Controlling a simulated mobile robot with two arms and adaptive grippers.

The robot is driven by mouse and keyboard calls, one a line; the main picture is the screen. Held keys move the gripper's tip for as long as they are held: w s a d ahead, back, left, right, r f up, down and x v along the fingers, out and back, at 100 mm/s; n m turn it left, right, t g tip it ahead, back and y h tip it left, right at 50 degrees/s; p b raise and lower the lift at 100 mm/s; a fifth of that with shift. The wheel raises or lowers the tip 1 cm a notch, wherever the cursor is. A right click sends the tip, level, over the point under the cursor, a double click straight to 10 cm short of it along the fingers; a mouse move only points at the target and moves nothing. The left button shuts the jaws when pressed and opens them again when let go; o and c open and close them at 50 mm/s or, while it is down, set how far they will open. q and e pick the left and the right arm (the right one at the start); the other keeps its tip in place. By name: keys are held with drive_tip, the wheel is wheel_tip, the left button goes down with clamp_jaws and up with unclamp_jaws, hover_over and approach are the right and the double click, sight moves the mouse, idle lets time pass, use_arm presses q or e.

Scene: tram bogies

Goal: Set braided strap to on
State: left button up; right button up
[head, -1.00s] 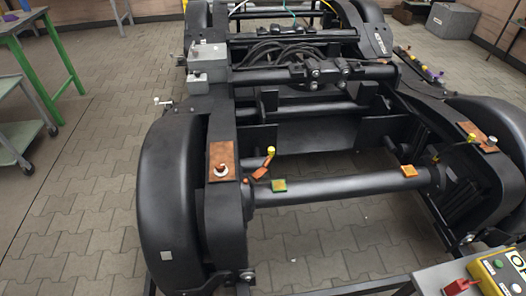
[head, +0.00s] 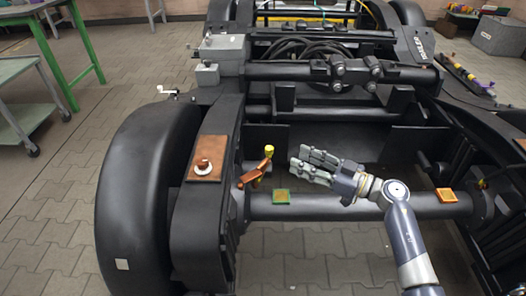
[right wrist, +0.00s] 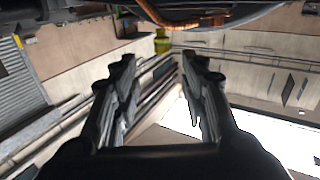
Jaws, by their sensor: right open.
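A copper-coloured strap (head: 256,172) with a yellow end piece (head: 269,150) stands at a slant on the inner side of the bogie's left frame, above the cross tube. My right gripper (head: 301,158) is open and empty, just to the right of the strap in the head view, its fingers pointing left toward it. They look apart from it. In the right wrist view a copper-coloured braided band (right wrist: 158,14) runs along the top, and a yellow piece (right wrist: 162,42) shows beyond the fingertips, between them. My left gripper is not in view.
A copper plate with a white knob (head: 204,160) lies on the left frame. A green-edged pad (head: 282,197) and an orange pad (head: 447,195) sit on the cross tube (head: 345,208). Black cables (head: 300,50) lie behind.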

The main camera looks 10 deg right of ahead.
sight(269, 147)
drive_tip(key=b+x, duration=0.2)
drive_tip(key=x, duration=0.9)
drive_tip(key=shift+s+a, duration=0.1)
drive_tip(key=shift+a, duration=0.05)
drive_tip(key=shift+c, duration=0.2)
clamp_jaws()
